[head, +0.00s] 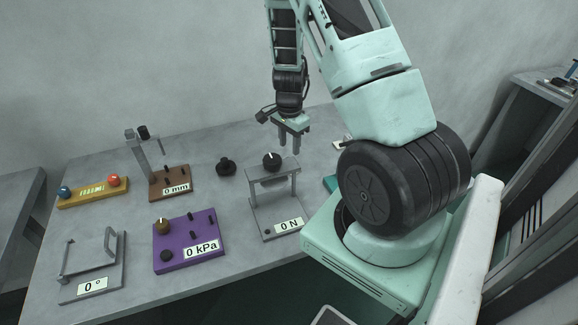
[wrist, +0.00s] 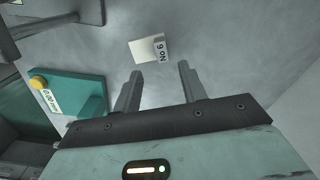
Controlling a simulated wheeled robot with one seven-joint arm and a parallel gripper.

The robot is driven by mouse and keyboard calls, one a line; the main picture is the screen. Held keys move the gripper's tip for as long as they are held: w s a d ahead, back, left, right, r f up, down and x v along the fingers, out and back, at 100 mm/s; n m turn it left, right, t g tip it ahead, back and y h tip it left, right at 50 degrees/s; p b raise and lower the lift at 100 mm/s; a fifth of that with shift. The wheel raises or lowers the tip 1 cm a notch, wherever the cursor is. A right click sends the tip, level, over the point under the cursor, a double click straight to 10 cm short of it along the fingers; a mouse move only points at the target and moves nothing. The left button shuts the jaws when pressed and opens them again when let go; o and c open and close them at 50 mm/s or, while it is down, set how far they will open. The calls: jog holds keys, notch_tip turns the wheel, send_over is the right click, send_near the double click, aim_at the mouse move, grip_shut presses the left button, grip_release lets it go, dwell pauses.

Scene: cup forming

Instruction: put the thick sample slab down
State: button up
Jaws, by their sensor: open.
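A small pale slab (wrist: 145,48) with a "No 6" label on one side lies on the grey table in the wrist view, just beyond my fingertips. I cannot tell its thickness well. In the head view a pale piece beside my arm (head: 341,140) may be the same slab, partly hidden by my arm. My gripper (head: 294,141) hangs over the table's far part, fingers down. In the wrist view my gripper (wrist: 158,70) is open, with nothing between its fingers and the slab apart from them.
A teal gauge (wrist: 75,94) with a yellow knob stands left in the wrist view. A grey "0 N" frame (head: 266,215) stands in front of my gripper. A black knob (head: 226,166), brown "0 mm" stand (head: 170,188) and purple "0 kPa" box (head: 180,256) are further left.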

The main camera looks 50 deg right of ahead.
jog(key=shift+w+d+f+p, duration=0.1)
jog(key=shift+f+p, duration=0.2)
jog(key=shift+f, duration=1.1)
jog(key=shift+w+f+p, duration=0.1)
jog(key=shift+f+p, duration=0.2)
jog(key=shift+f, duration=1.05)
grip_shut()
